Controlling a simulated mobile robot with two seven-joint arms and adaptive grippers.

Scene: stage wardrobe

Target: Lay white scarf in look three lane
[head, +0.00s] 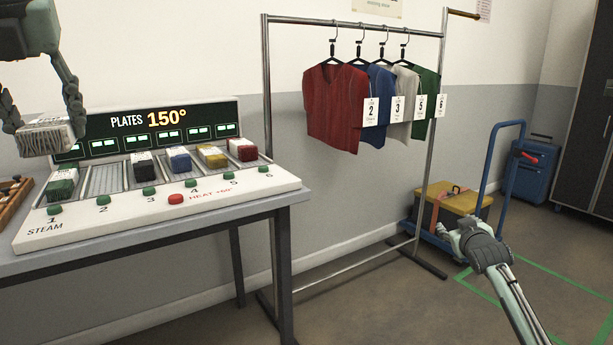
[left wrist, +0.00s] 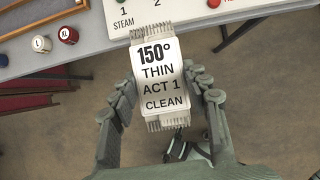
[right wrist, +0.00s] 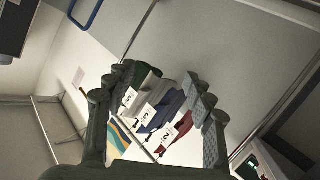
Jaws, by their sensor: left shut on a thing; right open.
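The white scarf (head: 42,137) is a folded, fringed bundle. In the left wrist view the scarf (left wrist: 158,85) carries a label reading 150°, THIN, ACT 1, CLEAN. My left gripper (head: 45,125) is shut on it, with a finger on either side, and holds it above the left end of the plate unit (head: 150,208). My right gripper (head: 452,232) is open and empty, low at the right; its fingers (right wrist: 150,95) also show in the right wrist view. No lane marked look three can be made out; the unit has numbered slots, and slot 2 (head: 105,181) is empty.
Slots 1 and 3 to 6 hold green, black, blue, yellow and red bundles. A sign (head: 150,125) reads PLATES 150°. A rail (head: 350,24) holds shirts tagged 2, 3, 5 and 6. A blue trolley (head: 487,180) with a yellow box (head: 452,202) stands at the right.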

